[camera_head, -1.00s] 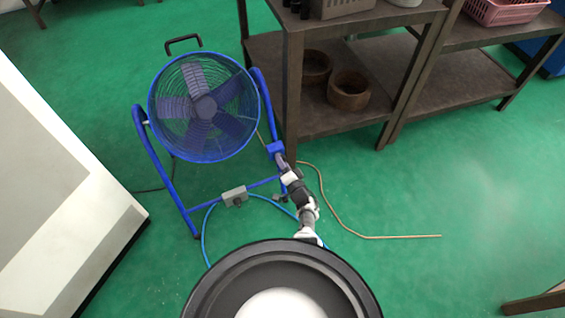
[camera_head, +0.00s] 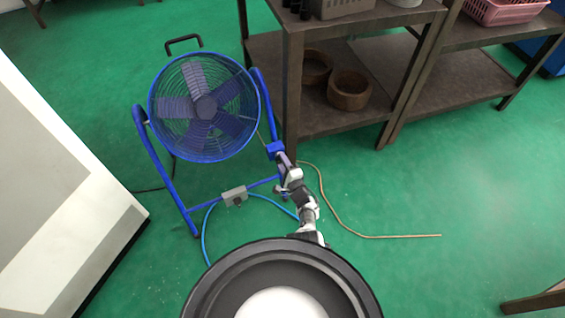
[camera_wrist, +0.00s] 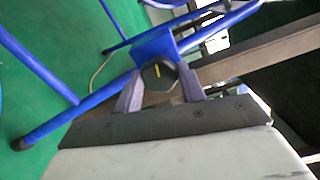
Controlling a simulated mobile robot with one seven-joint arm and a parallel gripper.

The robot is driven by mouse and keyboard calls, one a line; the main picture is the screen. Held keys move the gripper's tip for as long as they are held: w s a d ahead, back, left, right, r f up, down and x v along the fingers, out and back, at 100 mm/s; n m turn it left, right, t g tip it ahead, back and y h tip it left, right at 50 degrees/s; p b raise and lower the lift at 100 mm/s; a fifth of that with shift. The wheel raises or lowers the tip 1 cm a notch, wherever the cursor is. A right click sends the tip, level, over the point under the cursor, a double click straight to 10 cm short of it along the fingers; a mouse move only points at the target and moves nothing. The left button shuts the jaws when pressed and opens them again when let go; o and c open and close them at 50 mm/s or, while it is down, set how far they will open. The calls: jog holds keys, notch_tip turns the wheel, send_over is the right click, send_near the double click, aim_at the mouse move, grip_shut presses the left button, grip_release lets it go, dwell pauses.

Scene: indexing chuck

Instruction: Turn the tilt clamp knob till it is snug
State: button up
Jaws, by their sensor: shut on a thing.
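The blue drum fan (camera_head: 205,106) stands in a blue tube frame (camera_head: 165,175) on the green floor, left of centre in the head view. In the wrist view the tilt clamp knob (camera_wrist: 158,76) is a black, faceted knob with a yellow mark, in front of a blue bracket (camera_wrist: 153,45) on the frame. My gripper (camera_wrist: 160,92) is shut on the knob, with one purple finger on each side. In the head view my gripper (camera_head: 284,160) is at the frame's right upright; the knob itself is hidden there by my gripper.
A dark shelf unit (camera_head: 330,115) with wooden bowls (camera_head: 348,90) stands close right of the fan. A grey control box (camera_head: 234,196) is on the frame's lower bar. A blue hose (camera_head: 204,235) and a tan cord (camera_head: 370,237) lie on the floor.

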jog(key=shift+r, duration=0.1)
dwell(0.4)
jog(key=o, duration=1)
jog(key=shift+c, duration=0.2)
jog(key=p+v, duration=0.6)
jog(key=v, duration=0.7)
jog(key=shift+s, duration=0.35)
jog(key=shift+d, duration=0.1)
